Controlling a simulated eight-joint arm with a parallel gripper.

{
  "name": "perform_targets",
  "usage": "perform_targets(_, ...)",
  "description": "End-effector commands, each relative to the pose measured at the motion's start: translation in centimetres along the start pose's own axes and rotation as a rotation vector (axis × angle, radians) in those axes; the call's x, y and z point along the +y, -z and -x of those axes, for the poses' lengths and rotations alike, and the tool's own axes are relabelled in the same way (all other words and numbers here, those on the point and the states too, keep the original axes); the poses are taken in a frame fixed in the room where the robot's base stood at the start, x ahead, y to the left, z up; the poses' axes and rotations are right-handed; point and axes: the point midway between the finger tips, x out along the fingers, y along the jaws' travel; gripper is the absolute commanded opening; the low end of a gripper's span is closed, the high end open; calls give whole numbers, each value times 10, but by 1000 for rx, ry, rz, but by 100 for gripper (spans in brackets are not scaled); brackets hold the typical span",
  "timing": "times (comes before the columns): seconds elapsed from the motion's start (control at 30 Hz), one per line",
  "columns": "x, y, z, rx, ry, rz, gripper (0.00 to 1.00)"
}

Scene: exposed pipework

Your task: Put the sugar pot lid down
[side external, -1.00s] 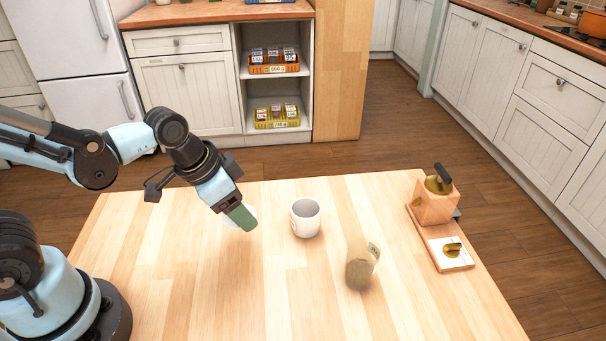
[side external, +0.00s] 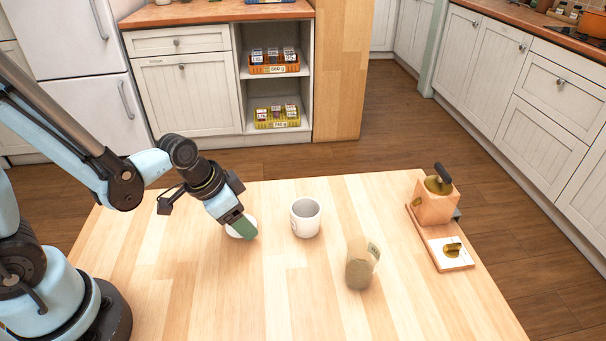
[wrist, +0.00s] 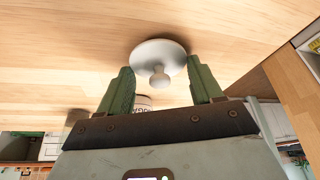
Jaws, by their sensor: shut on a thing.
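The sugar pot lid (wrist: 158,56) is a white disc with a round knob. In the wrist view it sits between the two green fingers of my gripper (wrist: 162,84), which are shut on it. In the side external view my gripper (side external: 243,229) is low over the left part of the table, and the lid (side external: 231,231) is partly hidden by the fingers. The lid is at or just above the wood; I cannot tell if it touches. The white sugar pot (side external: 305,218) stands upright and uncovered to the right. Its lettering (wrist: 143,103) shows partly in the wrist view.
A brownish see-through jar (side external: 359,270) stands right of the pot, nearer the front. A wooden box with a dark handle (side external: 436,204) and a white-topped board with a brass knob (side external: 449,252) are at the table's right edge. The table's (side external: 215,300) front left is clear.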

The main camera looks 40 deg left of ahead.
Motion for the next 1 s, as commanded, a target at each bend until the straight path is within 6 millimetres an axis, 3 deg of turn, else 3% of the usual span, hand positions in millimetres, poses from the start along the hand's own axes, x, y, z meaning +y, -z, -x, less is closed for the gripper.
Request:
perform_targets(0.37, 0, -1, -3, 0, 0, 0, 36)
perform_targets(0.4, 0, -1, -3, 0, 0, 0, 70)
perform_targets(0.53, 0, -1, -3, 0, 0, 0, 90)
perform_targets(1.0, 0, 0, 3, 0, 0, 1, 91)
